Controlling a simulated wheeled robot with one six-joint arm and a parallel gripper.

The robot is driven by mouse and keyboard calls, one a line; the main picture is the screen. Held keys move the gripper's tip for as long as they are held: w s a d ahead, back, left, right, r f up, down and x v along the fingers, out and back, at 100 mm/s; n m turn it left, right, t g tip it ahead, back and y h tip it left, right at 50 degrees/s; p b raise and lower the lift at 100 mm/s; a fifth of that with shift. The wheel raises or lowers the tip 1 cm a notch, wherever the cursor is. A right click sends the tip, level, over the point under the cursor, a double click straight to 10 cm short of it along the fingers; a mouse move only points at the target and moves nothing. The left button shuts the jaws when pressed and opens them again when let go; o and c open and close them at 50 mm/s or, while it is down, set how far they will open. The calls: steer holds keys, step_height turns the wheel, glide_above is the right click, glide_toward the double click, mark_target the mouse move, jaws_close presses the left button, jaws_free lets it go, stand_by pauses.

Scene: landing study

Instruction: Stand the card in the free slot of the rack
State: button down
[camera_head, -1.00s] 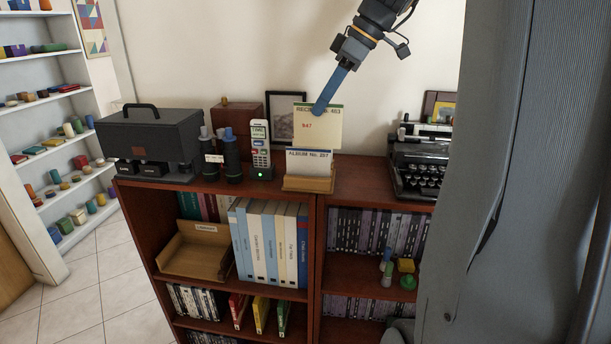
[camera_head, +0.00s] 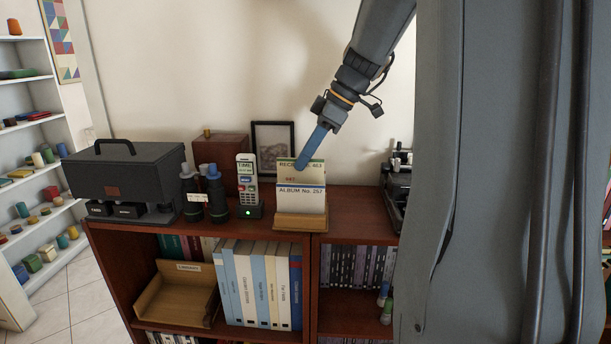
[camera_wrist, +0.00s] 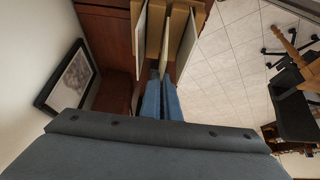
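The card (camera_head: 304,173), cream with a green top edge and the label "RECORD No. 463", stands upright behind the "ALBUM No. 257" card (camera_head: 300,203). My gripper (camera_head: 302,164) has its blue fingers at the card's top edge. In the wrist view the fingers (camera_wrist: 163,84) are closed about the thin middle card (camera_wrist: 166,42), with a pale card on either side. The wooden rack (camera_head: 300,221) stands on the bookcase top and also shows in the wrist view (camera_wrist: 152,28). The held card's lower edge is hidden in the head view, so I cannot tell whether it touches the slot bottom.
Left of the rack stand a cordless phone (camera_head: 246,180), dark binoculars (camera_head: 206,195) and a black case (camera_head: 125,180). A framed picture (camera_head: 272,148) leans on the wall behind. A typewriter (camera_head: 394,188) is at the right. Some bookcase top right of the rack is clear.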

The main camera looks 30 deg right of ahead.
mark_target(305, 173)
steer(key=shift+f+p, duration=0.65)
steer(key=shift+f, duration=1.55)
steer(key=shift+f, duration=0.15)
steer(key=c, duration=2)
jaws_free()
steer(key=shift+r, duration=0.3)
steer(key=b+v, duration=0.4)
steer(key=v, duration=0.8)
steer(key=shift+f, duration=0.1)
